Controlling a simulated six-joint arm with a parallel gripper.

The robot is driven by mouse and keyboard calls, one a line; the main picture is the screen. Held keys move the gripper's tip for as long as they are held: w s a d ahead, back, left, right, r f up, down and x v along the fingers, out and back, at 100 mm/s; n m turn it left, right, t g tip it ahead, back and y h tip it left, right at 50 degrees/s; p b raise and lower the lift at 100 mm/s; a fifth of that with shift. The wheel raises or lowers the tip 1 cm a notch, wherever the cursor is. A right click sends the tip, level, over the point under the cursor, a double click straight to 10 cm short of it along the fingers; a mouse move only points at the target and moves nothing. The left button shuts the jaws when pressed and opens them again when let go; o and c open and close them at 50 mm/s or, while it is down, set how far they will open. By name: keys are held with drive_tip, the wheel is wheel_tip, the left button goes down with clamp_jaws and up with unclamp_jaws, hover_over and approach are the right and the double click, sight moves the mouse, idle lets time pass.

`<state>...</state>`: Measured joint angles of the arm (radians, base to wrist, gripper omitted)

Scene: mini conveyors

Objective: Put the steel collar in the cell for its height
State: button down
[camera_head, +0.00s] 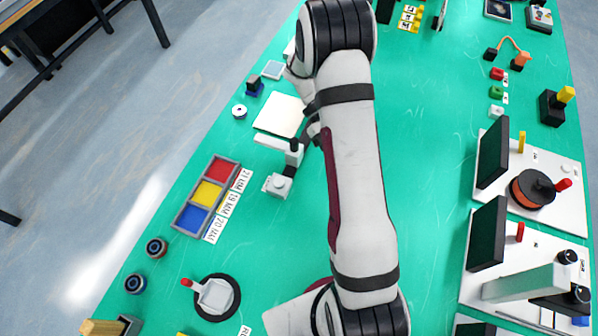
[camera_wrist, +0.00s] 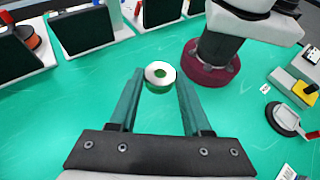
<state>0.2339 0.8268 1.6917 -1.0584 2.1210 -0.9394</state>
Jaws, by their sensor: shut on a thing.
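The steel collar (camera_wrist: 160,74), a short shiny ring with a hole, sits between the fingertips of my gripper (camera_wrist: 160,82) in the wrist view. The fingers are closed on its sides, and green surface shows around it. My arm hides the gripper and collar in the head view. The tray with three cells (camera_head: 181,224) lies at left in the head view: red (camera_head: 222,170), yellow (camera_head: 208,194) and blue (camera_head: 194,218). Labels beside it read 21 MM (camera_head: 245,180) by red, 19 MM (camera_head: 231,204) by yellow and 20 MM (camera_head: 214,230) by blue. The cells look empty.
A small white gauge-like stand (camera_head: 280,184) is right of the tray. A pale ring (camera_head: 239,111) and a cream plate (camera_head: 279,115) lie above it. Two dark rings (camera_head: 157,247) (camera_head: 134,283) and a round black-edged device (camera_head: 215,296) are below. Stations with dark panels (camera_head: 486,233) line the right.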

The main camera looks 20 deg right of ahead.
drive_tip(key=m+y, duration=0.2)
drive_tip(key=s+f+m+y, duration=0.1)
drive_tip(key=m+y, duration=0.1)
drive_tip(key=y, duration=0.1)
drive_tip(key=a+m+t+y, duration=0.1)
drive_tip(key=m+y, duration=0.1)
drive_tip(key=shift+s+f+m+y, duration=0.25)
drive_tip(key=shift+m+y, duration=0.05)
drive_tip(key=shift+m, duration=0.1)
drive_tip(key=w+d+f+m+t+h, duration=0.15)
drive_tip(key=d+m+t, duration=0.35)
drive_tip(key=m+t, duration=0.8)
drive_tip(key=w+d+m+t+h, duration=0.15)
drive_tip(key=d+m+t, duration=0.35)
drive_tip(key=m+t, duration=0.8)
drive_tip(key=w+a+f, duration=0.2)
drive_tip(key=w, duration=0.1)
drive_tip(key=w+a+f+m+g, duration=0.1)
drive_tip(key=w+f, duration=0.1)
drive_tip(key=w, duration=0.1)
drive_tip(key=w+a+f+m, duration=0.1)
drive_tip(key=w+a+f, duration=0.1)
drive_tip(key=shift+w+a+f+g, duration=0.3)
drive_tip(key=shift+w+f, duration=0.1)
drive_tip(key=shift+w+f+h, duration=0.1)
drive_tip(key=shift+f+h, duration=0.2)
drive_tip(key=shift+f, duration=1.65)
